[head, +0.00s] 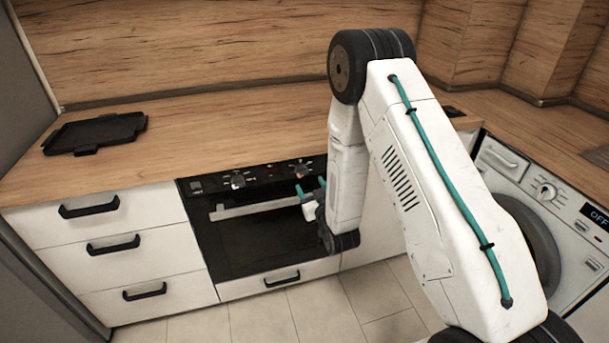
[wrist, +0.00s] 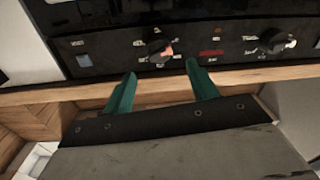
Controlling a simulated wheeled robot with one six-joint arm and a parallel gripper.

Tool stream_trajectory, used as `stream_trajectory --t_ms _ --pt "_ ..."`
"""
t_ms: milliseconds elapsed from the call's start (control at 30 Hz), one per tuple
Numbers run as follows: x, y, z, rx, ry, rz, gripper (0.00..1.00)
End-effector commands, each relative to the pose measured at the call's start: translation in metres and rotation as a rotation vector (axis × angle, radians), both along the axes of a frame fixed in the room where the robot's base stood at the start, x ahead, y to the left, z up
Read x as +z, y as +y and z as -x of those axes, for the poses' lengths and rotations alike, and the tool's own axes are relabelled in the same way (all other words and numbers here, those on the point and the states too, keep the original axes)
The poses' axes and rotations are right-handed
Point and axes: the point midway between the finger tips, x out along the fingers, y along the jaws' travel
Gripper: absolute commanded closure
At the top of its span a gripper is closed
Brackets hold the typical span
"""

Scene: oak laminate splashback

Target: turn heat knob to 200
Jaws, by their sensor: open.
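The black oven (head: 250,245) has a control panel with two round knobs. The right knob (head: 299,170) in the head view has a reddish mark near it; the wrist view, which looks upside down, shows this knob (wrist: 158,47) near its middle. The other knob (head: 238,180) is further left in the head view and at right in the wrist view (wrist: 273,41). The dial lettering is too small to read, so I cannot tell which knob sets heat. My gripper (head: 310,188) is open, its teal fingertips (wrist: 160,68) pointing at the reddish-marked knob, apparently without touching it.
The oven's bar handle (head: 255,209) runs below the panel. The wooden worktop (head: 215,125) overhangs above it, with a black tray (head: 95,133) at left. A washing machine (head: 545,205) reading OFF stands at right.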

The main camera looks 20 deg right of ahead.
Motion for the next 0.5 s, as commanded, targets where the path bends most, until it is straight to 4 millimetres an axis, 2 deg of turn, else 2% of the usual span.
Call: stream_trajectory --t_ms 300,500 --pt "0.001 0.003 -0.05 0.0 -0.001 0.0 0.42" --pt "0.001 0.004 -0.068 0.0 0.0 0.0 0.42"
